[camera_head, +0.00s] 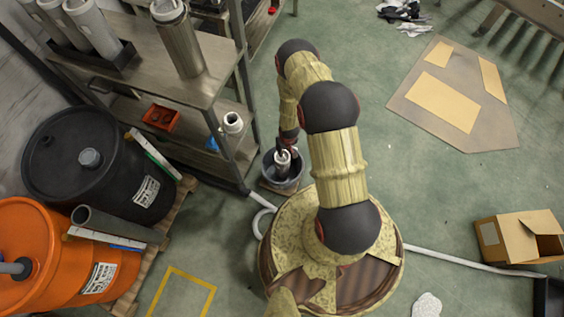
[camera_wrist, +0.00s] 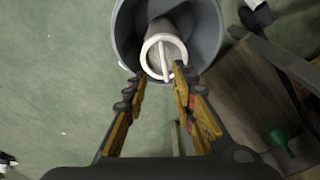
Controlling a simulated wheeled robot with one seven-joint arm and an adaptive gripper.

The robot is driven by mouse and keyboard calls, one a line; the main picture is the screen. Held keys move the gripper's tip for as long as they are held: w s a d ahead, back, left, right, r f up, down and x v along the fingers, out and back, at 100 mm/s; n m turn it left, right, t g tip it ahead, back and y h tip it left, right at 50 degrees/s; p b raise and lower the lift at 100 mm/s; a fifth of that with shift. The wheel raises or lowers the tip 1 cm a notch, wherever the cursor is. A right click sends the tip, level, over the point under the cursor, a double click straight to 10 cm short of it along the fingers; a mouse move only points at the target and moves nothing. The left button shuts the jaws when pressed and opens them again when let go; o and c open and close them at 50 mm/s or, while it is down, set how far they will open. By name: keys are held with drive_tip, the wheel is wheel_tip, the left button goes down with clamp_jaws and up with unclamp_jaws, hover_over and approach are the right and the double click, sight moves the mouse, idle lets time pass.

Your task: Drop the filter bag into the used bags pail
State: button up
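The filter bag (camera_wrist: 151,52) is a grey sleeve with a pale round rim and a thin bar across its mouth. It shows inside the outline of the grey used bags pail (camera_wrist: 207,30) in the wrist view, its mouth towards me. My gripper (camera_wrist: 160,70) is open, with its two fingers apart near the bag's rim and nothing clasped between them. In the head view the pail (camera_head: 269,173) stands on the floor beside the shelf, with the bag's pale top (camera_head: 283,158) in it. My gripper (camera_head: 287,142) is just above; its fingers are small and dark there.
A metal shelf (camera_head: 200,85) with canisters stands left of the pail. A black drum (camera_head: 75,150) and an orange drum (camera_head: 60,262) stand on a pallet at the left. A cardboard box (camera_head: 510,240) lies at the right. Much of the green floor is clear.

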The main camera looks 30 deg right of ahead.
wheel_tip(320, 180, up, 12)
drive_tip(key=s, duration=0.1)
drive_tip(key=shift+s, duration=0.4)
drive_tip(key=shift+a+f, duration=0.1)
idle(0.5)
